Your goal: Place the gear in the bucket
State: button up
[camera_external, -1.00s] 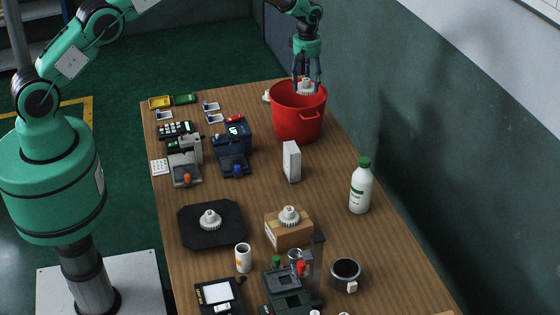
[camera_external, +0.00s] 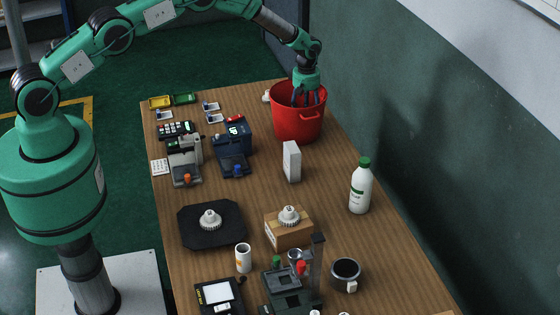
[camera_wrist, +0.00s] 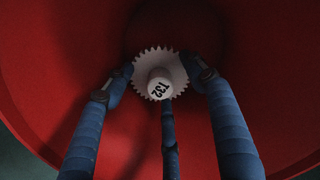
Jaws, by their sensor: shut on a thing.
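The red bucket (camera_external: 298,122) stands at the far right end of the wooden table. My gripper (camera_external: 305,98) reaches down into its mouth from above. In the wrist view, my gripper (camera_wrist: 165,85) has its blue fingers closed around a white gear (camera_wrist: 158,73) marked 132, with the bucket's red inside (camera_wrist: 60,60) all around it. In the external view the held gear is hidden by the bucket wall. A second white gear (camera_external: 210,220) sits on a black tray (camera_external: 190,240), and a third (camera_external: 289,215) sits on a cardboard box (camera_external: 290,238).
A white carton (camera_external: 292,162) and a white bottle with a green cap (camera_external: 360,187) stand in front of the bucket. Dark blue and grey devices (camera_external: 233,148) are to its left. A dark mug (camera_external: 345,273) stands near the front. The wall is close on the right.

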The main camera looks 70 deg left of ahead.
jog(key=shift+f, duration=0.2)
jog(key=shift+f, duration=2.1)
jog(key=shift+f, duration=0.15)
jog(key=o, duration=0.9)
jog(key=shift+r, duration=6.15)
